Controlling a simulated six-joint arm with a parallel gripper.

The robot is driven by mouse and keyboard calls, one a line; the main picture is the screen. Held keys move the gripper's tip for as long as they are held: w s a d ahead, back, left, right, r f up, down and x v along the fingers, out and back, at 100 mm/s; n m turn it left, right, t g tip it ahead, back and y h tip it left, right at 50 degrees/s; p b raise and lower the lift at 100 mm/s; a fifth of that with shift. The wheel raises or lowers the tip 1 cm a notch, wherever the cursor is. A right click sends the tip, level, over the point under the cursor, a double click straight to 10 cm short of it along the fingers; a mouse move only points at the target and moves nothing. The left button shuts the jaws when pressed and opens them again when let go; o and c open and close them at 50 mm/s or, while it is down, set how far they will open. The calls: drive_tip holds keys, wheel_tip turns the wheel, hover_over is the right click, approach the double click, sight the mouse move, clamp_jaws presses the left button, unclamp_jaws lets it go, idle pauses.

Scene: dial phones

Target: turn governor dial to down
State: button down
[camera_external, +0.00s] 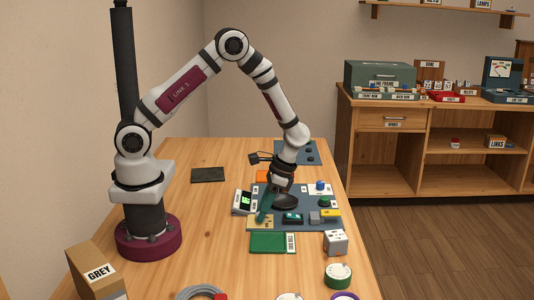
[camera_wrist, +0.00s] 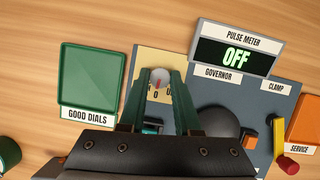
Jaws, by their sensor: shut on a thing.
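In the external view my gripper (camera_external: 264,208) reaches down to the tan plate (camera_external: 259,222), and the knob is hidden there. The pulse meter (camera_wrist: 237,53) reads OFF and stands by the GOVERNOR label (camera_wrist: 218,73).
A dark dome (camera_wrist: 214,121) sits close to the right finger. The green GOOD DIALS tray (camera_wrist: 91,82) lies to the left in the wrist view. An orange SERVICE pad (camera_wrist: 304,122) is at the right. A grey box (camera_external: 335,242) stands near the table's right edge.

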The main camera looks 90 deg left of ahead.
drive_tip(key=m+y, duration=0.1)
drive_tip(key=m, duration=0.3)
drive_tip(key=shift+d, duration=0.15)
drive_tip(key=shift+m+t+y, duration=0.3)
drive_tip(key=shift+m+y, duration=0.5)
drive_tip(key=shift+m, duration=0.8)
drive_tip(key=shift+d, duration=0.1)
drive_tip(key=c, duration=0.6)
unclamp_jaws()
drive_tip(key=v, duration=1.5)
drive_tip(key=shift+d+r, duration=0.2)
drive_tip(key=shift+r, duration=0.15)
